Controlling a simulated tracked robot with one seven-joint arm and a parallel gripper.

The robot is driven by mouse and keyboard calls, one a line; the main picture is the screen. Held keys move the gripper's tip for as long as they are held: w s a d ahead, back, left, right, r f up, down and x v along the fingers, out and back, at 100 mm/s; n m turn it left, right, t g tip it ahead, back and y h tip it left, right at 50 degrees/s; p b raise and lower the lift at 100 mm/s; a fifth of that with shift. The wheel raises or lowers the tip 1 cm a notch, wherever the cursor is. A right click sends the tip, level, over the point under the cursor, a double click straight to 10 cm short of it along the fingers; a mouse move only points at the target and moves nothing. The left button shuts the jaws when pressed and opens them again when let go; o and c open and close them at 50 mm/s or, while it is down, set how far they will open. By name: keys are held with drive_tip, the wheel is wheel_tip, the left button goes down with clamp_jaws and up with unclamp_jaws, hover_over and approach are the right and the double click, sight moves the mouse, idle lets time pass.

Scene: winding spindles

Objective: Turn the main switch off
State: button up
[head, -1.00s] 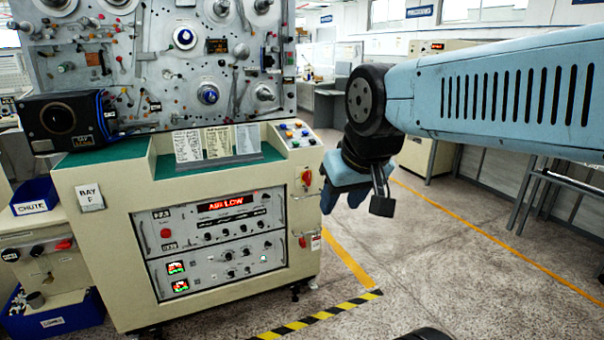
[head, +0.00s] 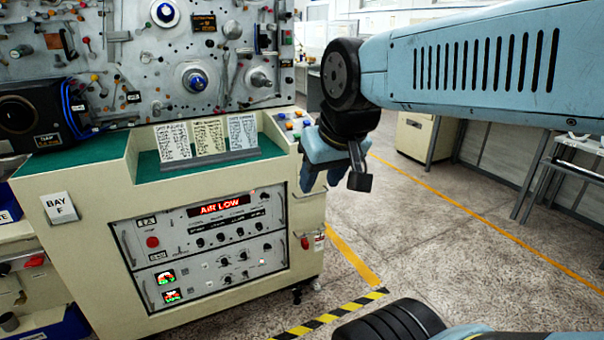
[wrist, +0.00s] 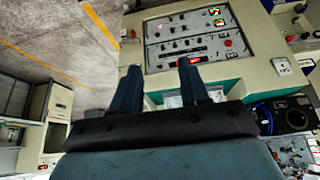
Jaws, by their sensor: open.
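My gripper (head: 314,178) hangs beside the right end of the cream console (head: 90,245) in the head view. Its two blue fingers stand apart with nothing between them in the wrist view (wrist: 159,68). A small red handle (head: 305,243) sits low on the console's narrow right-end panel, below my gripper. A second red switch higher on that panel, seen earlier, is now hidden behind my gripper. I cannot read which of these is the main switch. The front control panel (head: 205,238) has a lit red "AIR LOW" display (head: 219,205). I see no contact between gripper and console.
Coloured push buttons (head: 293,124) sit on the sloped top corner near my gripper. Document cards (head: 208,137) stand on the green shelf. A yellow-black floor strip (head: 330,315) runs before the console. The floor to the right is open.

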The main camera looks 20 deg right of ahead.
drive_tip(key=w+d+f+t+h, duration=0.15)
drive_tip(key=w+d, duration=0.35)
drive_tip(key=w, duration=0.7)
drive_tip(key=w+d+f+t, duration=0.3)
drive_tip(key=w+d, duration=0.2)
drive_tip(key=w, duration=0.8)
drive_tip(key=w+d+f+t+h, duration=0.15)
drive_tip(key=w+d, duration=0.35)
drive_tip(key=w, duration=0.7)
drive_tip(key=w+d+f+t+y, duration=0.1)
drive_tip(key=w+d+f, duration=0.25)
drive_tip(key=f, duration=0.25)
drive_tip(key=w+d+f+t+y, duration=0.1)
drive_tip(key=w+d+f+t, duration=0.2)
drive_tip(key=f, duration=0.4)
drive_tip(key=w+d+f, duration=0.4)
drive_tip(key=f, duration=0.2)
drive_tip(key=s+d+f+t+y, duration=0.1)
drive_tip(key=d+f+t+y, duration=0.15)
drive_tip(key=f, duration=0.65)
drive_tip(key=w, duration=1.3)
drive_tip(key=shift+h, duration=0.45)
drive_tip(key=shift+w+d+f, duration=0.1)
